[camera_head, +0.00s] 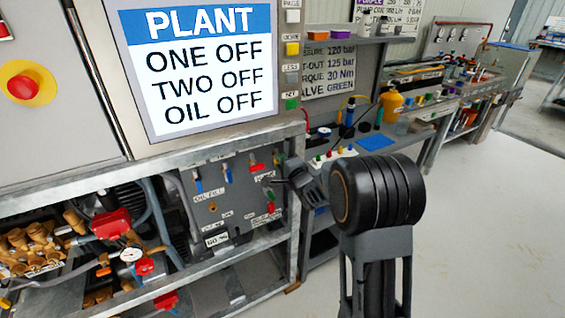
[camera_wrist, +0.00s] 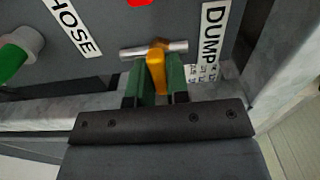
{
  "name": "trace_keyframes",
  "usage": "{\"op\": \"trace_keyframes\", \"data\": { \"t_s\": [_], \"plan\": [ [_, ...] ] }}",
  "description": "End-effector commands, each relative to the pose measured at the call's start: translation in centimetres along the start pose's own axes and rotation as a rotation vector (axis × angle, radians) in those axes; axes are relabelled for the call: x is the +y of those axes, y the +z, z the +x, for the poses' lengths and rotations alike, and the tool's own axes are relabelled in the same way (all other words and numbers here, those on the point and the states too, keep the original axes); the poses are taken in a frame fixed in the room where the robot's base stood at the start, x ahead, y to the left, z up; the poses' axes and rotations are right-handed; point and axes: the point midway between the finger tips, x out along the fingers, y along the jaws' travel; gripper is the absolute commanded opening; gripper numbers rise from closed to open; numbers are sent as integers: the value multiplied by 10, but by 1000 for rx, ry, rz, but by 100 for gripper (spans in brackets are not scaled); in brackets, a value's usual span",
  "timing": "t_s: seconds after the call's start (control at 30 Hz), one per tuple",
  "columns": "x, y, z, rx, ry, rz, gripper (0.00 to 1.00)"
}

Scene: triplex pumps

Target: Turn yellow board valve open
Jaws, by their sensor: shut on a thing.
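The yellow board valve's lever (camera_wrist: 156,72) shows in the wrist view, joined to a short silver valve body (camera_wrist: 148,50) on the dark board. My gripper (camera_wrist: 156,82) is shut on this lever, one green finger on each side of it. The lever points toward my gripper, across the silver body. A DUMP label (camera_wrist: 212,28) is to its right and a HOSE label (camera_wrist: 72,26) to its left. In the head view my gripper (camera_head: 274,183) is at the right side of the valve board (camera_head: 228,215); the yellow lever is hidden or too small there.
Blue-handled valves (camera_head: 198,186) and a red handle (camera_head: 257,168) are on the board. A metal frame post (camera_head: 294,225) stands close right; open floor (camera_head: 470,220) lies further right.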

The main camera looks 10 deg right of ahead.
Motion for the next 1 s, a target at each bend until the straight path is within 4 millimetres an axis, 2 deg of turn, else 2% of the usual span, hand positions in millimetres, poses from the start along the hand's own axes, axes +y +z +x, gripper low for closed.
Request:
{"op": "trace_keyframes", "data": {
  "t_s": [0.27, 1.0],
  "plan": [
    [3, 0, 0, 0, -1, -155, 0],
    [3, 0, 0, 1, -1, -855, 0]
  ]
}}
